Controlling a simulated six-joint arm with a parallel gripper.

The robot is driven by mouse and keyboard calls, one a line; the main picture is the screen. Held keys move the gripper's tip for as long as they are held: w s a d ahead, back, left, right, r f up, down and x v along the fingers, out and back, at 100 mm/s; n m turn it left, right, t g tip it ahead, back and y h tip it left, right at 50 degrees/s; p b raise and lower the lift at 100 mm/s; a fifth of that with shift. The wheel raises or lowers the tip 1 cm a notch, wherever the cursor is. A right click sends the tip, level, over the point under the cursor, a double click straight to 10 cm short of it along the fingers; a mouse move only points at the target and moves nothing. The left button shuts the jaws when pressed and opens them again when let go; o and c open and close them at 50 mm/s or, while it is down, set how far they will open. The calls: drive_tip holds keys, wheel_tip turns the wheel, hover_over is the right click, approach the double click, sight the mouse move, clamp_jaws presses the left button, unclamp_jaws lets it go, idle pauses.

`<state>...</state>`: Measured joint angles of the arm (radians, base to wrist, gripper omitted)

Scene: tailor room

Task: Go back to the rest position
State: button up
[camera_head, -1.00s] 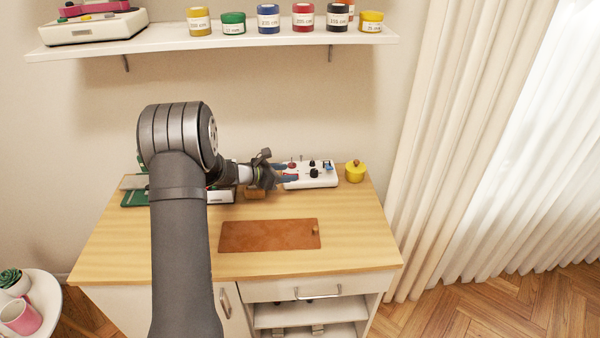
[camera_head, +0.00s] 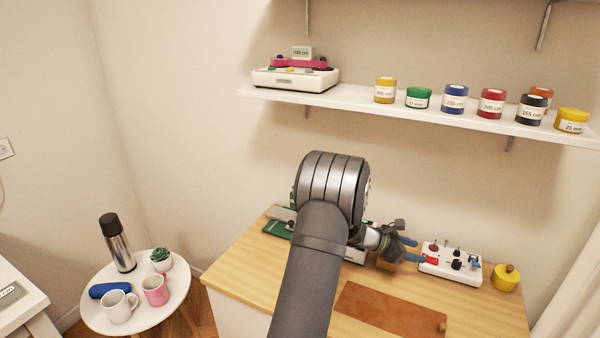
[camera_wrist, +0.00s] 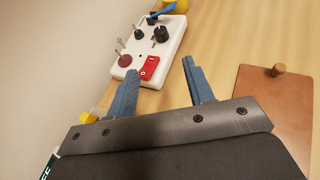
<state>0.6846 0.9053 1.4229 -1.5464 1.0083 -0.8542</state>
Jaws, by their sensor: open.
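My gripper (camera_head: 412,250) is above the wooden table, just left of a white control box with knobs (camera_head: 450,263). In the wrist view its two blue fingers (camera_wrist: 163,88) stand apart with nothing between them. The white box also shows in the wrist view (camera_wrist: 172,42), beyond the fingertips, with a red switch and black knobs. My arm hides part of the table's back left.
A brown leather mat (camera_head: 385,312) lies at the table's front, and a yellow round pot (camera_head: 507,279) stands right of the box. A shelf (camera_head: 400,110) with several jars hangs above. A round side table (camera_head: 100,318) holds mugs and a flask.

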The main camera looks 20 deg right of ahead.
sight(455, 261)
drive_tip(key=x, duration=1.6)
drive_tip(key=shift+a+f, duration=0.1)
drive_tip(key=shift+f, duration=0.05)
drive_tip(key=shift+a, duration=0.15)
